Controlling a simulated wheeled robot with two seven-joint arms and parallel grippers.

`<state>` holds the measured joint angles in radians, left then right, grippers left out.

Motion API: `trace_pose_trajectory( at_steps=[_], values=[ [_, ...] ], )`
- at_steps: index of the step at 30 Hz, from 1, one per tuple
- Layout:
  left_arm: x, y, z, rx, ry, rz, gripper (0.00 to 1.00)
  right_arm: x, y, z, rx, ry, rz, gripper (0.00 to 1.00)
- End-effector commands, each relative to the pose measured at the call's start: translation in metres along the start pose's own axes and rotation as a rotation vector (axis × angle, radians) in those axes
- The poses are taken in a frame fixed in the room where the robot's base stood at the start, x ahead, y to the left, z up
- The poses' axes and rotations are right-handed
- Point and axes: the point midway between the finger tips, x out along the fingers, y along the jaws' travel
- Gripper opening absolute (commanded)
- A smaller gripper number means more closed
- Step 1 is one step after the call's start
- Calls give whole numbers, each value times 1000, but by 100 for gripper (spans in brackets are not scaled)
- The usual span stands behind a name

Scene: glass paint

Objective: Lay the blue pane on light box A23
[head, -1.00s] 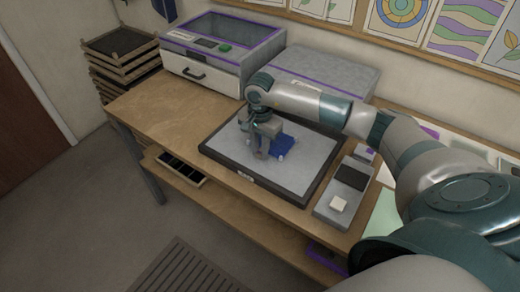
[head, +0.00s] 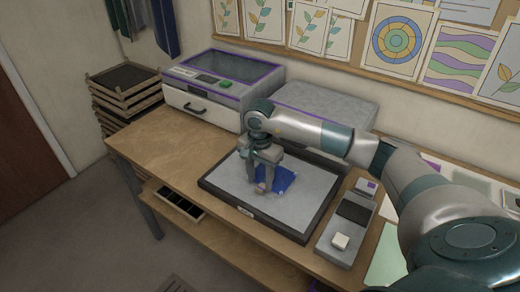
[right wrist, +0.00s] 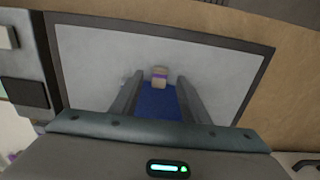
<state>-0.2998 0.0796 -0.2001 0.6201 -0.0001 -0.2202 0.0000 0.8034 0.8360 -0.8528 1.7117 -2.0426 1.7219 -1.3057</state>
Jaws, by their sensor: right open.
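The blue pane (head: 283,178) appears to lie on the light box (head: 222,186), a pale grey panel with a dark frame and a small label on its front edge, too small to read. My right gripper (head: 264,184) points down over the pane, partly hiding it. In the right wrist view the open fingers (right wrist: 156,95) stand to either side of the blue pane (right wrist: 158,103). A small beige piece with a purple band (right wrist: 159,77) is at the pane's far end. Whether the fingertips touch the pane I cannot tell. My left gripper is not in view.
Behind are a purple-trimmed cabinet (head: 215,90) and a grey box (head: 330,103). The wooden bench (head: 150,135) is clear at left.

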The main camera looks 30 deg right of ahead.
Motion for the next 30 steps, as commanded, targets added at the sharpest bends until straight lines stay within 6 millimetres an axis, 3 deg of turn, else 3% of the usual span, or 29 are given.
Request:
trace_pose_trajectory(
  at_steps=[18, 24, 30],
  values=[
    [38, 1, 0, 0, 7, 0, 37, -117, 0, -1, -1, 2, -4, 42],
    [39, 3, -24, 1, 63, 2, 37, -139, 0, -1, 0, 1, -2, 42],
    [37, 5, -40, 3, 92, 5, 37, -145, 0, 0, 0, 0, 0, 42]
  ],
)
